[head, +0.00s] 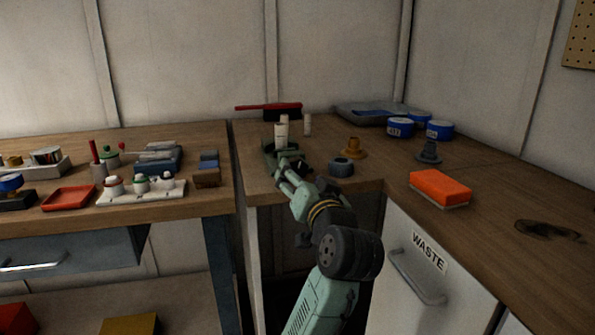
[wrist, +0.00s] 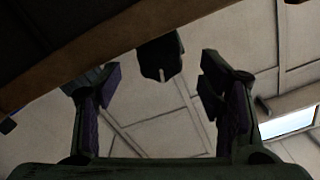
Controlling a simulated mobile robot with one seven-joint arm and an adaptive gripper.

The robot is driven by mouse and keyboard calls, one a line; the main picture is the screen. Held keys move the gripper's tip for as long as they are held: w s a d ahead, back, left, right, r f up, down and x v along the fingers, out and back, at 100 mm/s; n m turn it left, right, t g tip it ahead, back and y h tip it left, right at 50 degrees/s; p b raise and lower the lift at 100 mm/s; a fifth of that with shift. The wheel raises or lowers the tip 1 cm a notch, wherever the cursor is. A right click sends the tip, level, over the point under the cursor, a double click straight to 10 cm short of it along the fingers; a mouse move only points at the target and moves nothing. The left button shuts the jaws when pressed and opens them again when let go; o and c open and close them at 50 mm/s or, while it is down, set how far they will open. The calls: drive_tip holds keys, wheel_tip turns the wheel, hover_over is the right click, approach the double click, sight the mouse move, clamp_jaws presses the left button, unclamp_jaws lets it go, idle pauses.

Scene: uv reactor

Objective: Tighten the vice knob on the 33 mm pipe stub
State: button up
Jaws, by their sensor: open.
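A pale upright pipe stub (head: 281,133) stands at the counter's front left in the head view, and a second short pale one (head: 307,125) stands to its right. The first rises from a green vice-like body (head: 270,153), partly covered by my gripper (head: 288,176). In the wrist view my gripper (wrist: 158,75) is open, with its two dark fingers well apart. A dark slotted part (wrist: 160,57), possibly the vice knob, shows between and beyond the fingertips; I see no contact. The vice knob cannot be made out in the head view.
A dark ribbed ring (head: 341,167), a brass flanged piece (head: 353,148) and an orange sponge (head: 440,187) are right of my gripper. A red-handled brush (head: 270,109) lies behind. The counter edge (wrist: 110,45) crosses the wrist view's upper left. A workbench (head: 150,210) stands left.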

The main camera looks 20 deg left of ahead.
sight(298, 169)
drive_tip(key=v, duration=0.7)
drive_tip(key=w+a+n+p, duration=0.1)
drive_tip(key=w+a, duration=0.1)
drive_tip(key=w, duration=0.1)
drive_tip(key=w+a+n+p, duration=0.1)
drive_tip(key=w+a+p, duration=0.1)
drive_tip(key=w, duration=0.1)
drive_tip(key=w+a+n+p, duration=0.1)
drive_tip(key=w+a+p, duration=0.1)
drive_tip(key=w, duration=0.1)
drive_tip(key=shift+r+n, duration=0.15)
drive_tip(key=shift+n, duration=0.15)
drive_tip(key=shift+c, duration=0.4)
drive_tip(key=c, duration=1.1)
